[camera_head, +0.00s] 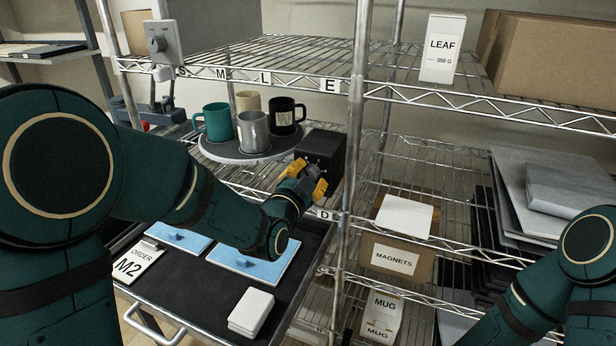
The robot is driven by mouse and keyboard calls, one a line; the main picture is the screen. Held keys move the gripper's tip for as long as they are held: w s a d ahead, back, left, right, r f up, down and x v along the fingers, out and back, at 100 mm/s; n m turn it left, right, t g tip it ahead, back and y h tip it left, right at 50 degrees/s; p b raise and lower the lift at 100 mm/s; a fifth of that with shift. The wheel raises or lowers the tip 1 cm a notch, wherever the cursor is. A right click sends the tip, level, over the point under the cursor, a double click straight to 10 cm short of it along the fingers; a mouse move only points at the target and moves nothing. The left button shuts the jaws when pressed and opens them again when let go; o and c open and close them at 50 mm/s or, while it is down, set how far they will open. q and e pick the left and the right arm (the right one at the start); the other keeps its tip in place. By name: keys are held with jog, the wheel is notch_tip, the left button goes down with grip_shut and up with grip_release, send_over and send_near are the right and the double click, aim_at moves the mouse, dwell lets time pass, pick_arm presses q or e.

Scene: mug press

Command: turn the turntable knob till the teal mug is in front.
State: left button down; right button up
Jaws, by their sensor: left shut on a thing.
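The round turntable (212,148) stands on the middle shelf and carries mugs. The teal mug (213,121) is at its left side. A grey metal mug (253,132) is at the front, a black mug (283,117) at the right and a cream mug (246,99) at the back. A black box (327,146) stands right of the turntable. My left gripper (309,177), with yellow fingertips, is at the box's front, shut on the knob, which its fingers mostly hide. My right arm shows at the lower right, with its gripper out of view.
Below is a dark tray (191,282) with blue pads (253,267), white blocks (251,310) and an order card (133,266). A metal shelf post (350,160) rises just right of the black box. A wire shelf with a label strip is above the mugs.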

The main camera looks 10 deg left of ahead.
pick_arm(q)
jog(key=shift+r, duration=0.2)
jog(key=c, duration=0.5)
grip_release()
jog(key=shift+w, duration=0.1)
jog(key=shift+f, duration=0.15)
jog(key=s, duration=0.2)
jog(key=s+a, duration=0.1)
jog(key=s, duration=0.4)
jog(key=shift+s+a, duration=0.15)
jog(key=shift+s, duration=0.1)
